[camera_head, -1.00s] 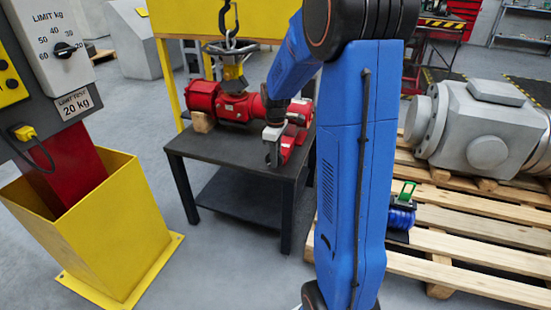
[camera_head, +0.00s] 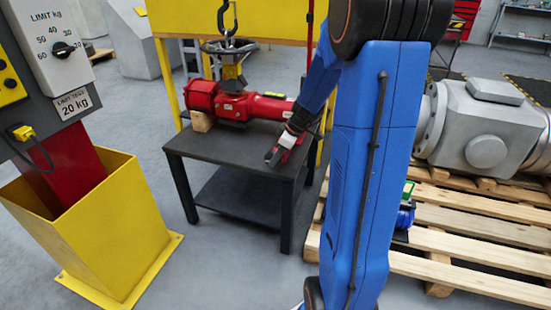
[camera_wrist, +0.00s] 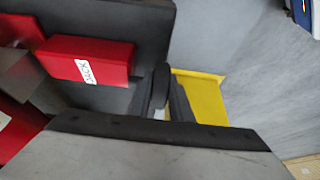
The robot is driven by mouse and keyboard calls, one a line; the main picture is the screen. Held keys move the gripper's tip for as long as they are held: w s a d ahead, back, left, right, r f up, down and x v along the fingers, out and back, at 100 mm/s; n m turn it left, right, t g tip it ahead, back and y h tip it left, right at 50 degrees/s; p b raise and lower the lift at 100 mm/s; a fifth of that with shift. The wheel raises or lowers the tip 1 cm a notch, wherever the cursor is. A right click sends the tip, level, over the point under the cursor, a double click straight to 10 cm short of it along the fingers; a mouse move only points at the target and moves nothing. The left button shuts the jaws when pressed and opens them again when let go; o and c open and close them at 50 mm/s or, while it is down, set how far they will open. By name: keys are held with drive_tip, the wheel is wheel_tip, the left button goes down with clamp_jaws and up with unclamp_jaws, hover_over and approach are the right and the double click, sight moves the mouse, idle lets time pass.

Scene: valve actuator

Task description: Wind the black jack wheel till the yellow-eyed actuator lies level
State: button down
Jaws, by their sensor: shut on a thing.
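The red actuator (camera_head: 245,106) lies on the dark table, its left part by a wooden block (camera_head: 202,121). A yellow eye piece (camera_head: 233,78) stands on top of it, below a hook. I cannot judge whether the actuator is exactly level. The red jack, labelled JACK (camera_wrist: 90,60), sits near the table's right front, partly hidden by my gripper (camera_head: 273,157) in the head view. In the wrist view my gripper (camera_wrist: 166,100) is shut on the black jack wheel (camera_wrist: 160,84), seen nearly edge-on. The wheel is hidden in the head view.
A hook (camera_head: 229,42) hangs over the actuator. A yellow frame (camera_head: 267,22) stands behind the table (camera_head: 230,148). A control post with a yellow guard (camera_head: 95,235) is at left. Pallets (camera_head: 470,240) carry a grey valve (camera_head: 480,125) at right. Floor in front is clear.

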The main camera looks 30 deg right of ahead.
drive_tip(key=shift+t+y, duration=0.3)
idle(0.4)
drive_tip(key=c, duration=1.6)
unclamp_jaws()
drive_tip(key=v, duration=1.7)
drive_tip(key=shift+s+d+r, duration=0.1)
drive_tip(key=shift+r, duration=0.1)
drive_tip(key=s+a+m+h, duration=0.1)
drive_tip(key=s+a+m, duration=0.1)
drive_tip(key=s+a, duration=0.5)
drive_tip(key=s+a+m+h, duration=0.1)
drive_tip(key=s+a+m, duration=0.2)
drive_tip(key=s+a, duration=0.4)
drive_tip(key=s+a+f+m+h, duration=0.1)
drive_tip(key=s+a+m, duration=0.1)
drive_tip(key=s+a, duration=0.5)
drive_tip(key=shift+s+a+m+h, duration=0.3)
drive_tip(key=shift+s+a, duration=0.1)
drive_tip(key=shift+s, duration=0.4)
